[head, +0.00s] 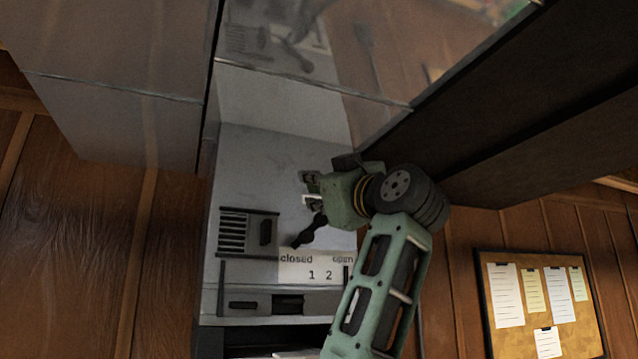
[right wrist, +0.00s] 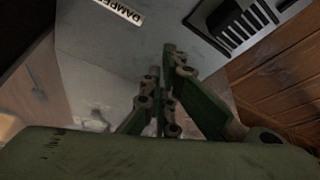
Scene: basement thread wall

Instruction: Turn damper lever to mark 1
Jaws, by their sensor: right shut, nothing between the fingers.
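The black damper lever (head: 309,233) is on the grey front panel, its free end pointing down-left toward the word "closed". The white scale plate (head: 316,268) below it reads "closed", "1", "2" and "open"; its right end is partly behind my arm. My right gripper (head: 312,189) is just above the lever, in front of the panel. Whether it touches the lever I cannot tell. In the right wrist view its green fingers (right wrist: 162,95) are shut and empty, and a "DAMPER" label (right wrist: 118,11) shows at the top. The lever cannot be made out there. My left gripper is not in view.
A slatted vent (head: 246,233) is left of the lever. A slotted strip (head: 262,302) runs below the scale. A large shiny duct (head: 300,75) overhangs the panel. A cork board (head: 541,300) with papers hangs on the wood wall at right.

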